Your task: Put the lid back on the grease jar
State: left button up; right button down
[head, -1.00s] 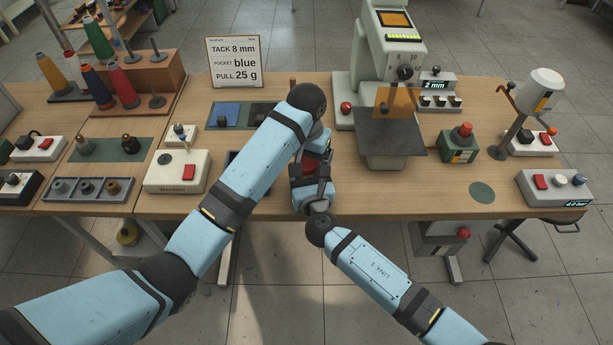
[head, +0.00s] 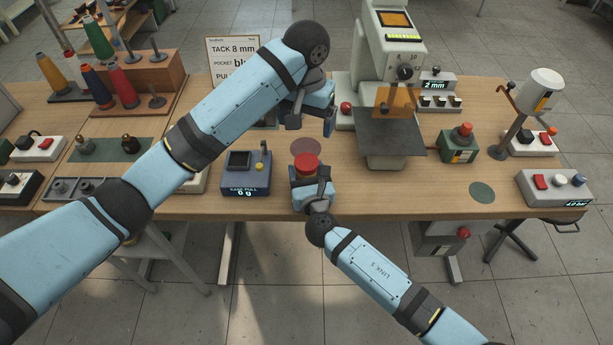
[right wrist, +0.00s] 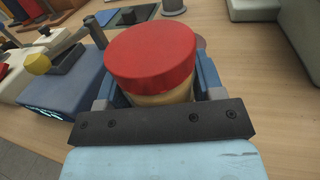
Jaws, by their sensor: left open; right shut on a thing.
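The grease jar (right wrist: 165,97) has a yellowish body and stands upright between the fingers of my right gripper (head: 311,190), which is shut on it near the table's front edge. The red lid (head: 306,164) sits on top of the jar and covers its mouth; it also shows large in the right wrist view (right wrist: 150,55). Whether it is screwed tight I cannot tell. My left gripper (head: 313,124) is open and empty, above and behind the jar, apart from the lid. The lower part of the jar is hidden by the right gripper.
A reddish-brown round patch (head: 306,147) lies on the table just behind the jar. A blue-grey gauge box (head: 246,174) with a yellow-tipped lever stands to the left. A pale machine with a dark plate (head: 390,138) stands behind right.

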jog(key=shift+c, duration=0.8)
grip_release()
jog(key=v, duration=1.3)
jog(key=shift+s, duration=0.4)
jog(key=shift+d, duration=0.1)
